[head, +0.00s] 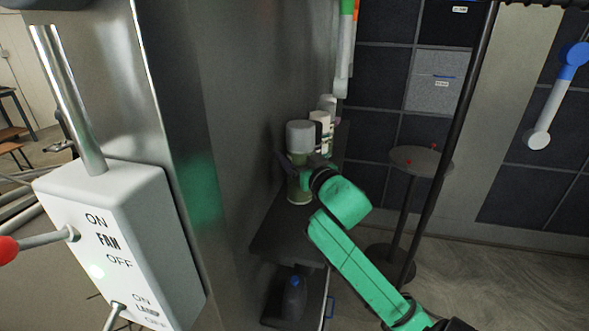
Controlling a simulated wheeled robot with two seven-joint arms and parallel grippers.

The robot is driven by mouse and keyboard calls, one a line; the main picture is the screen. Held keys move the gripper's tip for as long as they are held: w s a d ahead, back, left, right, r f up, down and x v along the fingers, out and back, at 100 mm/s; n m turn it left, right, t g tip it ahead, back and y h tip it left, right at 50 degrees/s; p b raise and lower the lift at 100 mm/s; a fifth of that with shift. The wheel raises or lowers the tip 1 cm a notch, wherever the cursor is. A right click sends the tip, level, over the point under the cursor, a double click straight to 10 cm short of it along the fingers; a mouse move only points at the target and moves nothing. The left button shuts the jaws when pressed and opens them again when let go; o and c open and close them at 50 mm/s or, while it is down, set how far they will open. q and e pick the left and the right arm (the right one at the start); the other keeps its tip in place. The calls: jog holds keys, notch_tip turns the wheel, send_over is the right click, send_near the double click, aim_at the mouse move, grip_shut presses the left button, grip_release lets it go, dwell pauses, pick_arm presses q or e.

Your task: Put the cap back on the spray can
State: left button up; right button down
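A green spray can (297,187) stands upright on the dark shelf in the head view. A pale grey cylinder, which looks like its cap (300,136), shows at the top of the can. I cannot tell whether it is seated on the can or only in line with it. My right gripper (295,169), on the green arm from the lower right, is at the can's upper part, just below the cap. Its dark fingers seem to lie around the can, but they are small and partly hidden, so their closing is unclear. My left gripper is out of view.
More white-topped cans (320,128) stand close behind on the dark shelf (283,232). A dark bottle (294,298) is on the level below. A metal cabinet wall borders the left. A switch box (118,235) is at front left, and a round stand (421,161) at right.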

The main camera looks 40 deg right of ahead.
notch_tip(320, 180, down, 3)
jog(key=shift+r, duration=0.15)
jog(key=shift+w+a+f+p, duration=0.1)
jog(key=shift+f+p, duration=0.2)
jog(key=shift+p, duration=0.2)
jog(key=shift+f, duration=0.2)
jog(key=shift+f, duration=0.15)
grip_release()
